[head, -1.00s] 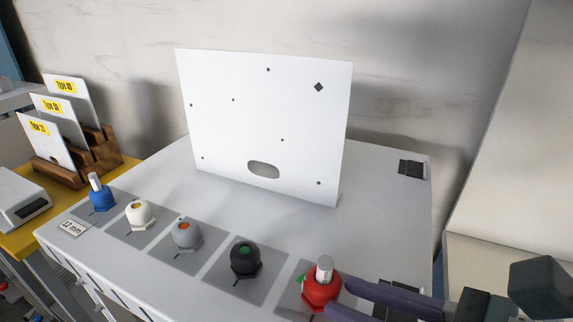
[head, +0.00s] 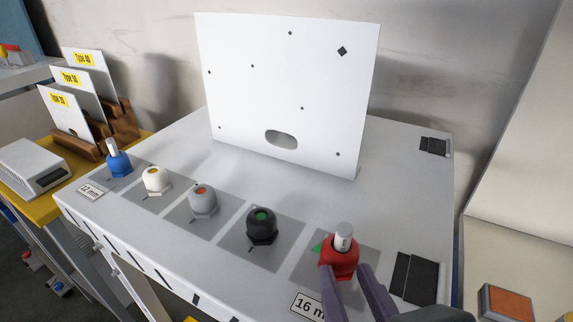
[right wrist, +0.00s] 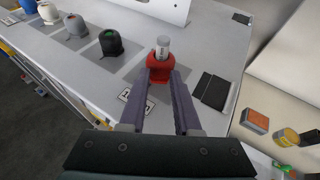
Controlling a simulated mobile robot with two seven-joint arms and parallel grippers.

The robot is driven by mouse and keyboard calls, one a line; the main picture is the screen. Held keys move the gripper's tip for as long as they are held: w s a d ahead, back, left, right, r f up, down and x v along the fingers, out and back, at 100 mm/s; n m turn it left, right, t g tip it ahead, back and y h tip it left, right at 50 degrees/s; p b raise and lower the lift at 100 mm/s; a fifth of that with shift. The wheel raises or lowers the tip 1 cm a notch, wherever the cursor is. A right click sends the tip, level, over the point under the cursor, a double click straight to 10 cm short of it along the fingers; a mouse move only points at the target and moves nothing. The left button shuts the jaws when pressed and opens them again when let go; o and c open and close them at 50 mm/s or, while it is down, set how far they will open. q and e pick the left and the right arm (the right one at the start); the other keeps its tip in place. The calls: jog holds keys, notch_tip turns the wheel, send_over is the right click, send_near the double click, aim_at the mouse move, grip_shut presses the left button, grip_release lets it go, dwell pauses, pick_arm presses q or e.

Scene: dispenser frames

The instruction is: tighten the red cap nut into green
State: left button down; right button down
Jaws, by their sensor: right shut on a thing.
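The red cap nut (head: 338,262) stands at the right end of the row on the grey cabinet top (head: 180,260), with a white-grey cylinder (head: 343,237) sticking up from its top. A green mark (head: 317,248) shows on the dark square at its left. My right gripper (head: 350,272) has its two purple fingers on either side of the red cap nut, shut on it. The right wrist view also shows the red cap nut (right wrist: 160,69) between the fingertips of the right gripper (right wrist: 161,76). My left gripper is not in view.
Black (head: 262,227), grey (head: 203,202), white (head: 156,181) and blue (head: 118,163) nuts stand in a row to the left. A white upright panel (head: 290,95) stands behind. A "16 m" label (head: 308,307) lies in front. Black pads (head: 414,278) lie at right.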

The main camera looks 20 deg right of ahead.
jog(key=shift+w+f, duration=0.1)
jog(key=shift+f, duration=0.05)
dwell(0.4)
jog(key=c, duration=1)
grip_release()
jog(key=shift+w, duration=0.1)
jog(key=shift+o, duration=1.1)
jog(key=shift+w+d+h, duration=0.1)
jog(key=shift+h, duration=0.2)
jog(key=b+v, duration=0.2)
jog(key=v, duration=0.8)
jog(key=shift+r, duration=0.2)
